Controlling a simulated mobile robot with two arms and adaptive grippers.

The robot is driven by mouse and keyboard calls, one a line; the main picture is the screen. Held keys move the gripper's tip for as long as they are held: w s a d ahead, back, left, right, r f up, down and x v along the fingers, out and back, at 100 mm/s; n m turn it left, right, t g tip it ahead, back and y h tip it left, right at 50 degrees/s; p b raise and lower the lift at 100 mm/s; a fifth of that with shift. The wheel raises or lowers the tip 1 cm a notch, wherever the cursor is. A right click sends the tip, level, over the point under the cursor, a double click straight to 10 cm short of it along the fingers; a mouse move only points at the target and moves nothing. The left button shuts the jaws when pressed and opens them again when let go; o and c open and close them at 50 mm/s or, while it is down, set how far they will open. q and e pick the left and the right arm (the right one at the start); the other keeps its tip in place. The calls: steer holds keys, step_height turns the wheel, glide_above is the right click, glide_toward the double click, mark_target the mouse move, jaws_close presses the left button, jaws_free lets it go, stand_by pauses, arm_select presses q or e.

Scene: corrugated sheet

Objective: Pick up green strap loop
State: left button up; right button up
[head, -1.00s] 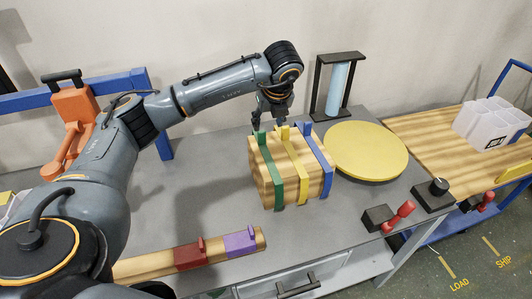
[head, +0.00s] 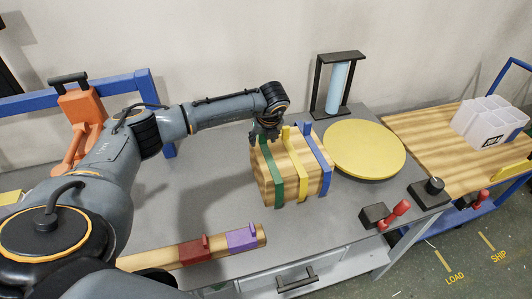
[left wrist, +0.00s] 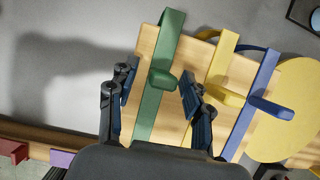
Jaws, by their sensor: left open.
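The green strap loop (head: 275,178) wraps around a striped wooden block (head: 292,190) on the grey table, at its left end. In the left wrist view the green strap (left wrist: 150,115) runs between my gripper's fingers, with its raised green tab (left wrist: 162,80) between the fingertips. My left gripper (head: 265,135) is open above the strap's top, one finger on each side of it in the left wrist view (left wrist: 157,85). In the head view the gripper hides the tab. A yellow strap (head: 297,165) and a blue strap (head: 318,160) circle the same block. My right gripper is not seen.
A round yellow disc (head: 364,149) lies right of the block. A black frame with a light blue cylinder (head: 339,86) stands behind. A wooden rail with red (head: 194,250) and purple (head: 242,239) pieces lies in front. Grey table is bare left of the block.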

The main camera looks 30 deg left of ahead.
arm_select(q)
steer(key=shift+c, duration=0.4)
jaws_close()
steer(key=shift+r, duration=0.1)
